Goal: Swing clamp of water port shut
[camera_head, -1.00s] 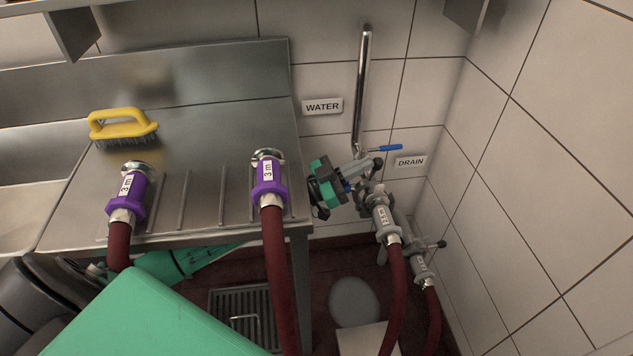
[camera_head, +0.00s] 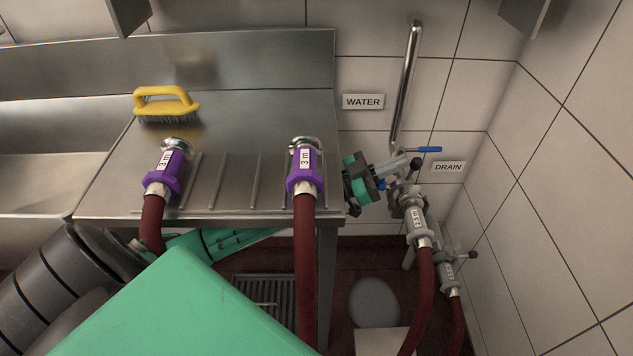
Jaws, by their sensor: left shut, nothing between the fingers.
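The water port sits at the foot of the chrome pipe (camera_head: 406,90), below the WATER sign (camera_head: 363,102). A hose coupling labelled 2.5 m (camera_head: 418,222) is at the port, with a red hose running down from it. The grey clamp (camera_head: 408,197) is around the joint. A dark knob (camera_head: 416,163) shows just above it. My left gripper (camera_head: 403,165) is shut and empty, its fingers reaching from the left to beside this knob. I cannot tell whether they touch it. Whether the clamp is fully shut is too small to see. My right gripper is not in view.
The drain coupling (camera_head: 450,270) is close at the lower right, near the tiled wall. A blue lever (camera_head: 428,149) sits just above the fingers. The steel counter (camera_head: 235,180) ends left of the gripper and carries two purple hose ends (camera_head: 304,168) (camera_head: 167,170) and a yellow brush (camera_head: 165,103).

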